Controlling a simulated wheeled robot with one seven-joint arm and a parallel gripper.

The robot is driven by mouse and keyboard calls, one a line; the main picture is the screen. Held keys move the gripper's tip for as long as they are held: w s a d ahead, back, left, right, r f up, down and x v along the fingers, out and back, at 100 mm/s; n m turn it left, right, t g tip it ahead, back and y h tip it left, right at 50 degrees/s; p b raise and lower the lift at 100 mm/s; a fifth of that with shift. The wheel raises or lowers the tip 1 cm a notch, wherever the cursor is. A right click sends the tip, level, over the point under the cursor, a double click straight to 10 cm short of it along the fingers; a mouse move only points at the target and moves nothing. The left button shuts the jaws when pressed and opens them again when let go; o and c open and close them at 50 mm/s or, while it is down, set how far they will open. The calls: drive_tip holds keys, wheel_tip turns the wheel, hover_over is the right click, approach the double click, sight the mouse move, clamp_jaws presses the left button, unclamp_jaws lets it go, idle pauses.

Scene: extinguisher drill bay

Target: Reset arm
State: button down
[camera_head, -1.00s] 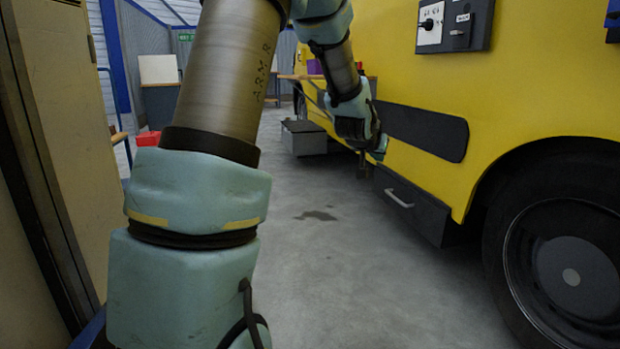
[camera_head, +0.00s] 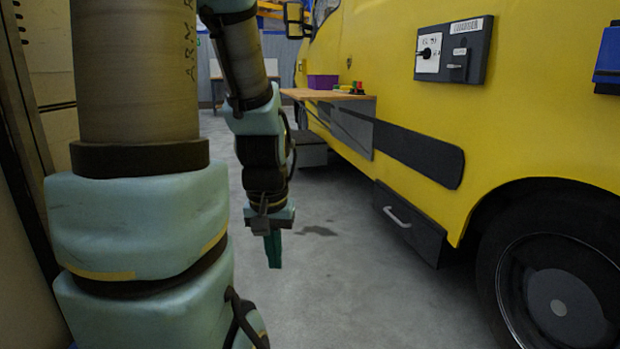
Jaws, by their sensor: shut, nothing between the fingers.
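My gripper (camera_head: 273,250) hangs at the end of my arm, pointing down over the grey floor, left of the yellow vehicle. Its fingers are together with nothing between them. It touches nothing that I can see. My upper arm fills the left side of the view, and the forearm comes down from the top edge.
The yellow vehicle (camera_head: 545,110) fills the right side, with a switch panel (camera_head: 455,50), a low drawer (camera_head: 409,222) and a wheel (camera_head: 557,290). A fold-out shelf (camera_head: 315,94) holds a purple box (camera_head: 322,82). A cabinet (camera_head: 50,70) stands close at left. Floor (camera_head: 350,285) ahead is clear.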

wheel_tip(320, 180, up, 29)
drive_tip(key=p, duration=2.7)
drive_tip(key=shift+r, duration=0.2)
